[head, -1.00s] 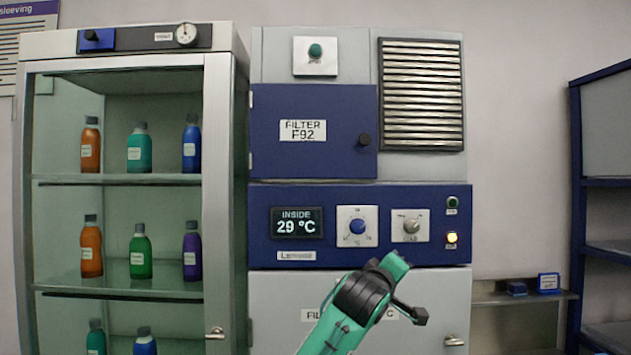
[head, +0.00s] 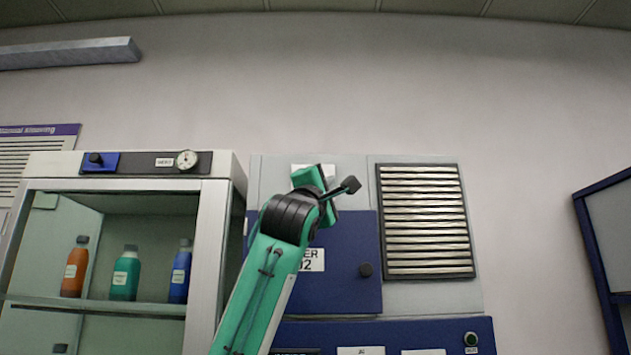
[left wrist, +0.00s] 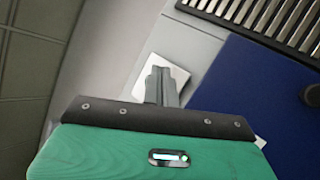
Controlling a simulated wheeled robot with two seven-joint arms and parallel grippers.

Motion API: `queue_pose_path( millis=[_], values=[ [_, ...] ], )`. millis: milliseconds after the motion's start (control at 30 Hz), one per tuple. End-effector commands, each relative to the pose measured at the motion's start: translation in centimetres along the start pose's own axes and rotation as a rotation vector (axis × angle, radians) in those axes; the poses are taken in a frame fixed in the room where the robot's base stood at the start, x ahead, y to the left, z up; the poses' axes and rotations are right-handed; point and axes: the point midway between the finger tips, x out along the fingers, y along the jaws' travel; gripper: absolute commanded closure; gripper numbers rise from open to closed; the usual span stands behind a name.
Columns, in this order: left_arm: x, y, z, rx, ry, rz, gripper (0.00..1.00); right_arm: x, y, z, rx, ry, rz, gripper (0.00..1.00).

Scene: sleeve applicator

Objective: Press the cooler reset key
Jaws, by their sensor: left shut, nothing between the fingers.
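My left gripper (head: 350,185) is raised in front of the upper part of the grey and blue cabinet. Its fingers are shut and empty. In the head view its hand covers most of a white plate (head: 299,168) above the blue filter door; the green button on that plate is hidden now. In the left wrist view the shut fingers (left wrist: 160,72) lie over the white plate (left wrist: 180,76), and I cannot tell whether they touch it. My right gripper is not in view.
The blue filter door (head: 345,285) has a dark knob (head: 366,270). A slatted vent (head: 425,222) is to the right. A glass-fronted cabinet (head: 208,250) with bottles stands left, and a blue shelf rack (head: 600,250) far right.

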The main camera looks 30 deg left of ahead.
Motion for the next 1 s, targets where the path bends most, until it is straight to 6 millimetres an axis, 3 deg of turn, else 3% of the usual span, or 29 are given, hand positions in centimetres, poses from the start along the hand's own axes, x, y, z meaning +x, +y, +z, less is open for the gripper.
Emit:
queue_pose_path(
  millis=[33,100,300,733,1000],
  values=[
    [0.0,1.9,-0.5,-0.023,0.006,0.023,1.0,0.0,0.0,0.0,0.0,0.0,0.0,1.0],
    [-0.1,3.9,-1.0,-0.053,0.01,0.049,1.0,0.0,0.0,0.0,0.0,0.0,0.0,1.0],
    [-0.3,6.7,-1.9,-0.097,0.016,0.084,1.0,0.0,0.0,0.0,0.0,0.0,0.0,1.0],
    [-0.1,6.8,-2.0,-0.1,0.016,0.086,1.0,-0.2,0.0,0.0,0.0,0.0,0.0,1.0],
    [2.1,5.7,-3.4,-0.096,0.019,0.084,1.0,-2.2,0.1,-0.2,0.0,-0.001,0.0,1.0]
  ],
)
